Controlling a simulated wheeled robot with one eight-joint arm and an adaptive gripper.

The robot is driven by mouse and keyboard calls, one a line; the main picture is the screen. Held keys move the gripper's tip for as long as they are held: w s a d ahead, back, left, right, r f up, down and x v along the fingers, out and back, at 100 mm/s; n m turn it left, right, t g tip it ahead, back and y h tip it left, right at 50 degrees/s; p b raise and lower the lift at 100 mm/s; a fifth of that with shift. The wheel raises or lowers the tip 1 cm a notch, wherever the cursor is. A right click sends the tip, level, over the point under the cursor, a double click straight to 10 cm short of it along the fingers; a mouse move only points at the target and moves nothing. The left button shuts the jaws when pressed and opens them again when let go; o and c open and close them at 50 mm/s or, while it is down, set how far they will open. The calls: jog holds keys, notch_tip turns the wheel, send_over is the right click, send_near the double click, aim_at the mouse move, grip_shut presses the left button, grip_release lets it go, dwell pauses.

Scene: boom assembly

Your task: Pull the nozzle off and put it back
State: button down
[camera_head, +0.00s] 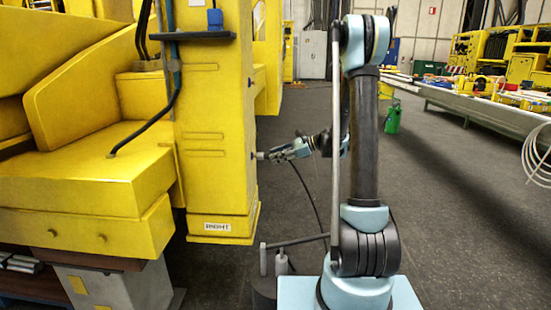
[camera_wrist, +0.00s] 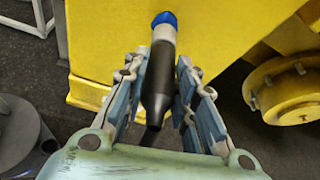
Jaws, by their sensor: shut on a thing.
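The nozzle (camera_wrist: 160,85) is a dark tapered piece between my gripper's fingers in the wrist view. A light grey collar (camera_wrist: 163,34) and a blue end (camera_wrist: 165,18) lie at its far side, in front of yellow metal. My gripper (camera_head: 277,153) is shut on the nozzle, with a finger along each side. In the head view, a small grey end (camera_head: 261,155) sticks out of the gripper towards the right side of the yellow boom (camera_head: 215,120). I cannot tell whether it is seated there or just apart.
A dark round stand (camera_head: 272,285) with grey upright posts is on the floor below the gripper. A green can (camera_head: 393,116) stands farther back on the right. A long bench (camera_head: 480,105) with parts runs along the right. The floor between is clear.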

jog(key=shift+d, duration=1.6)
